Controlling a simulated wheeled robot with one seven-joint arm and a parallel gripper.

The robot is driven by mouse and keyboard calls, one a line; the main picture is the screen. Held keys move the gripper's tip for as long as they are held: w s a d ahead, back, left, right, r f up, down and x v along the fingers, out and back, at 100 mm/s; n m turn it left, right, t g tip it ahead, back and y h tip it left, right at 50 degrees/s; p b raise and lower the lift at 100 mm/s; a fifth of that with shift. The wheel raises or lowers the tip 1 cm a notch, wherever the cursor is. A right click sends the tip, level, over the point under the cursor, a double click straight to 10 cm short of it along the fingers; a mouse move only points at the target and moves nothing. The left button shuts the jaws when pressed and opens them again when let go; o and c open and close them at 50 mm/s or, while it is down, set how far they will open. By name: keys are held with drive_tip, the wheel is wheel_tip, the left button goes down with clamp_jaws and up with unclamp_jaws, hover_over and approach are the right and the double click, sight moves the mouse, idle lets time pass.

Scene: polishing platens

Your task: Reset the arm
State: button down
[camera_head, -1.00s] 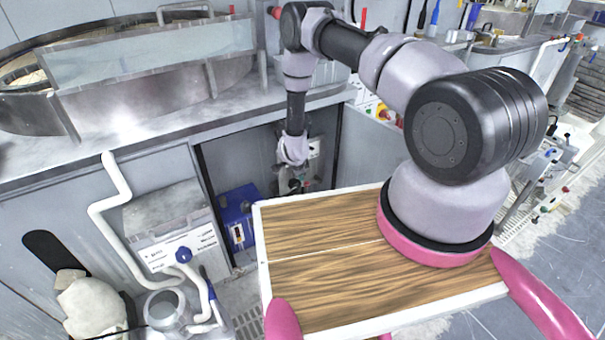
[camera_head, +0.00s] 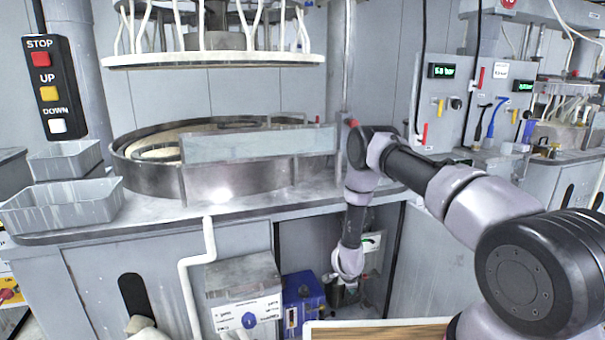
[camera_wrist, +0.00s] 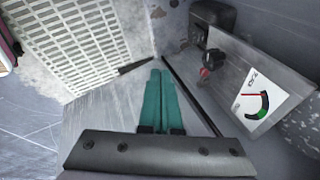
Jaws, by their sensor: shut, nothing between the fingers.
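My arm reaches from the lower right of the head view to the front of the machine, bent down at the elbow. Its wrist end hangs before the open recess under the worktop, and my gripper (camera_head: 340,288) is small and partly hidden there. In the wrist view the two green fingers of my gripper (camera_wrist: 160,72) lie side by side, shut with nothing between them. They point toward a corner between the floor and a grey wall.
In the head view a blue box (camera_head: 302,300), a grey unit (camera_head: 243,290), grey trays (camera_head: 62,205) and a round platen basin (camera_head: 150,178) surround the arm.

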drive_tip(key=w+a+r+n+t+y, duration=0.1)
drive_tip(key=w+r, duration=0.3)
drive_tip(key=r, duration=0.8)
drive_tip(key=w+a+r+n+y, duration=0.1)
drive_tip(key=w+r+n, duration=0.15)
drive_tip(key=r, duration=1.05)
drive_tip(key=s+d+r+n+y, duration=0.1)
drive_tip(key=s+r+n, duration=0.1)
drive_tip(key=r, duration=1)
drive_tip(key=s+r+n+y, duration=0.1)
drive_tip(key=s+r, duration=0.2)
drive_tip(key=r, duration=1)
drive_tip(key=s+d+r+n+t, duration=0.1)
drive_tip(key=s+d+r+n, duration=0.1)
drive_tip(key=s+r, duration=0.55)
drive_tip(key=s+d+r+n, duration=0.2)
drive_tip(key=s+r, duration=0.5)
drive_tip(key=r, duration=0.1)
drive_tip(key=s+d+r+n, duration=0.1)
drive_tip(key=s+r, duration=0.1)
drive_tip(key=s, duration=0.7)
drive_tip(key=s+d+r+n, duration=0.2)
drive_tip(key=s, duration=0.8)
drive_tip(key=shift+s+d+r+t, duration=0.15)
drive_tip(key=shift+s+r+t, duration=0.05)
drive_tip(key=shift+s+t, duration=0.1)
